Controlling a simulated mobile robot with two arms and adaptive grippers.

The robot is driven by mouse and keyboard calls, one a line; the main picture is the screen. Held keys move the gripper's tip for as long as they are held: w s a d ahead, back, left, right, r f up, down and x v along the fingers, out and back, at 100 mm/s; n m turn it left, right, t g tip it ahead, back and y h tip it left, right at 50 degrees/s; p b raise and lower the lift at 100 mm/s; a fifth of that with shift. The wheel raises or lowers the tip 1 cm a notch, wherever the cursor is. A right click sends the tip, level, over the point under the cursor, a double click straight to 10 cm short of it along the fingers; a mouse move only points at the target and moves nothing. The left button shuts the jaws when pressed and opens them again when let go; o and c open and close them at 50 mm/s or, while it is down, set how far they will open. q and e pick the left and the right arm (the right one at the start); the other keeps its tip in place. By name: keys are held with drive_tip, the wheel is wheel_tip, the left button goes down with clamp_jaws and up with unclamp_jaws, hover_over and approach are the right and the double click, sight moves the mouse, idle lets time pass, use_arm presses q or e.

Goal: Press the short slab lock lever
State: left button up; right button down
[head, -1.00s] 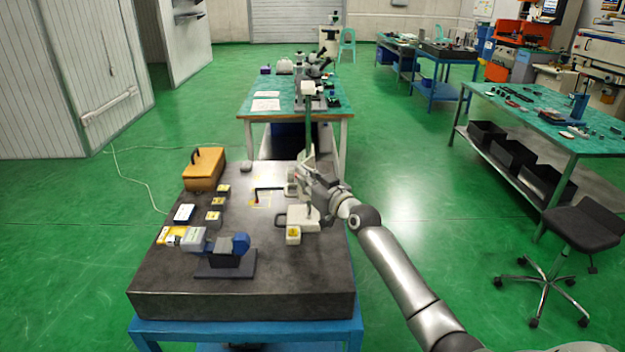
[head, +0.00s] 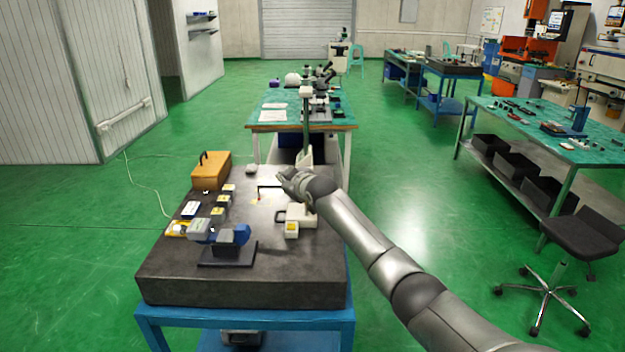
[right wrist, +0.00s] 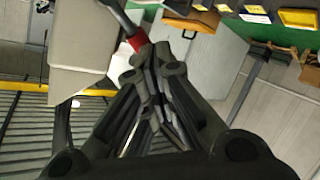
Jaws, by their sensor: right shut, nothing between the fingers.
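A thin dark bar (head: 268,187) stands above the granite slab (head: 180,285), with a small red part at its left end. It may be the short lock lever, but I cannot tell for sure. My right gripper (head: 281,174) is just beyond and above the bar's right end in the head view. In the right wrist view the gripper (right wrist: 145,55) is shut and empty, its fingertips close to a red collar (right wrist: 137,40) on a grey rod. I cannot tell whether they touch. My left gripper is not in view.
On the slab stand an orange-brown case (head: 211,171), several small yellow-labelled boxes, a blue-and-grey instrument on a dark stand (head: 228,253) and a white block (head: 300,214) near the right edge. A green-topped bench (head: 272,128) stands behind.

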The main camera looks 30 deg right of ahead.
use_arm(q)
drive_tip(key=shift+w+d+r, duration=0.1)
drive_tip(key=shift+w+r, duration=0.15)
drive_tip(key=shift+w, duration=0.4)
use_arm(e)
drive_tip(key=shift+s+d+f, duration=0.1)
drive_tip(key=shift+d+f, duration=0.1)
drive_tip(key=shift+d, duration=0.2)
drive_tip(key=shift+s+d+f, duration=0.1)
drive_tip(key=shift+d+f, duration=0.05)
drive_tip(key=shift+d, duration=0.25)
use_arm(q)
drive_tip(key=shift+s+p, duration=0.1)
drive_tip(key=shift+p, duration=0.2)
use_arm(e)
drive_tip(key=shift+a, duration=0.1)
